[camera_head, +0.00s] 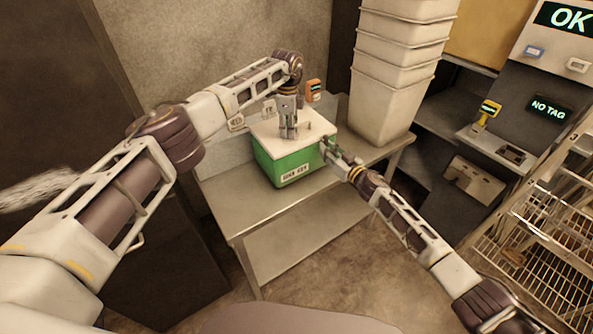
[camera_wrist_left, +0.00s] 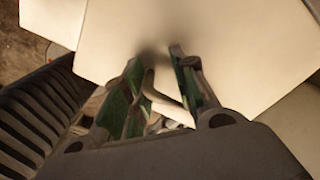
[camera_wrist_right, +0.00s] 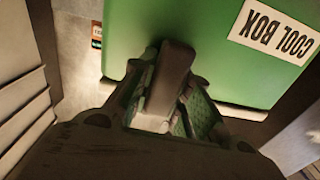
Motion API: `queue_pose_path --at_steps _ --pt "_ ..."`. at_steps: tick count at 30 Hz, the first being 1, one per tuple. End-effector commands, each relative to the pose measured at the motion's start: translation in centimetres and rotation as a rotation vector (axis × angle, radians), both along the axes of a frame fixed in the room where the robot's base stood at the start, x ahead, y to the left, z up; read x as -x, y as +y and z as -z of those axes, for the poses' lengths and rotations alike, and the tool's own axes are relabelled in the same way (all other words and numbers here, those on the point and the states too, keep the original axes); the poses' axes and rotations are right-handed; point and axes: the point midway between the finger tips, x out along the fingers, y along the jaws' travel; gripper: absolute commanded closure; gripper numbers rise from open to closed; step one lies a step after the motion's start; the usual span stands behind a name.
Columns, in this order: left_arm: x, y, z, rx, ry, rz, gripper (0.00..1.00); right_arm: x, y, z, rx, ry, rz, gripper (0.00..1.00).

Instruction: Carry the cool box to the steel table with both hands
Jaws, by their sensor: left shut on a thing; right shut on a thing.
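The cool box (camera_head: 276,162) is green with a white lid (camera_head: 262,130) and a label on its front. In the head view it is upright over the top of the steel table (camera_head: 245,208); I cannot tell whether its base touches. My left gripper (camera_head: 288,132) comes down onto the lid from above. My right gripper (camera_head: 333,152) is at the box's right side. In the right wrist view it is shut on a dark handle (camera_wrist_right: 172,75) on the green wall (camera_wrist_right: 215,65).
A stack of pale bins (camera_head: 395,75) stands at the table's back right. A small orange device (camera_head: 314,90) is behind the box. A wire-shelf cart (camera_head: 540,225) and a panel reading "NO TAG" (camera_head: 547,108) are at right. The table's front is clear.

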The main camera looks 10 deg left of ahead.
Motion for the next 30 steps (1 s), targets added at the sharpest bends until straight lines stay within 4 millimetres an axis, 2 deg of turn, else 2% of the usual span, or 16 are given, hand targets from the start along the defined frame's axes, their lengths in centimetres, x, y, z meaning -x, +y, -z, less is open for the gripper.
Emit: queue_pose_path --at_steps 1,26,27,30 --pt "0.3 -0.3 0.0 -0.002 0.008 0.016 1.0 -0.5 -0.4 -0.6 -0.008 -0.005 0.011 1.0" --pt "0.3 -0.2 1.2 -0.002 0.008 0.016 1.0 -0.5 -0.4 0.5 -0.008 -0.005 0.011 1.0" --pt "0.3 -0.2 1.4 -0.003 0.011 0.015 0.67 -0.4 -0.5 1.0 -0.004 0.002 0.012 0.78" --pt "0.3 -0.2 1.3 -0.003 0.01 0.013 0.54 -0.4 -0.4 0.9 -0.003 0.001 0.01 0.65"
